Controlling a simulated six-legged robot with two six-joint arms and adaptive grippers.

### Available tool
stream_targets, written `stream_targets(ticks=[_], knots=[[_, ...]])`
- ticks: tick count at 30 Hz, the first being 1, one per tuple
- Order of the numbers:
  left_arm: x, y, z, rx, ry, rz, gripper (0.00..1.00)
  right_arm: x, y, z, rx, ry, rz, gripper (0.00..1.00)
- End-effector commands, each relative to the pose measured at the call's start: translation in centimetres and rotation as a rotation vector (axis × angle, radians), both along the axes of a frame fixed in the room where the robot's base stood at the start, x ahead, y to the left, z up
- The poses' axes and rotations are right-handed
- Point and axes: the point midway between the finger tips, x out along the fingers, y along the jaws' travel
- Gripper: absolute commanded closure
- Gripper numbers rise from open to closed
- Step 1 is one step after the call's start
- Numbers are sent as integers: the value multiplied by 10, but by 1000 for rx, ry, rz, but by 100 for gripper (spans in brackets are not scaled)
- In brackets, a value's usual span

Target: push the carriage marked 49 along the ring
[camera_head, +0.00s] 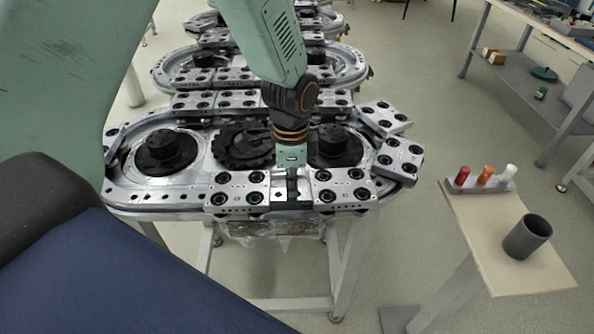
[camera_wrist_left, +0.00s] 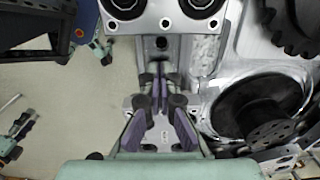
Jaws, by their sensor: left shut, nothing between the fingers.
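The ring track (camera_head: 140,197) is a silver oval on a stand. Silver carriages with black round rollers sit on its front straight: one at the left (camera_head: 238,190) and one at the right (camera_head: 342,188). I cannot read a number 49 on any of them. My left gripper (camera_head: 291,184) points down into the gap between these two. In the left wrist view, my left gripper (camera_wrist_left: 160,88) is shut and empty, with a carriage (camera_wrist_left: 165,22) just beyond its fingertips. I cannot tell whether they touch. My right gripper is not in view.
Two more carriages (camera_head: 398,157) (camera_head: 384,117) sit on the track's right bend. More ring tracks (camera_head: 260,65) stand behind. At the right, a small table (camera_head: 500,265) holds a grey cup (camera_head: 528,237) and a rack of coloured cylinders (camera_head: 484,178). Open floor lies between.

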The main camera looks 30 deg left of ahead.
Motion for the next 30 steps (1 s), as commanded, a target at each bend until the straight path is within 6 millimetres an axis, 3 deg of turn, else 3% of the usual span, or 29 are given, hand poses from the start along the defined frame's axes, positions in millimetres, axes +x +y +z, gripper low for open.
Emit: stream_targets(ticks=[10, 30], knots=[[-13, 22, 3, -3, -3, 2, 100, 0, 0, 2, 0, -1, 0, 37], [-16, 25, 3, -1, -3, 1, 100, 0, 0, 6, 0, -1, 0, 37]])
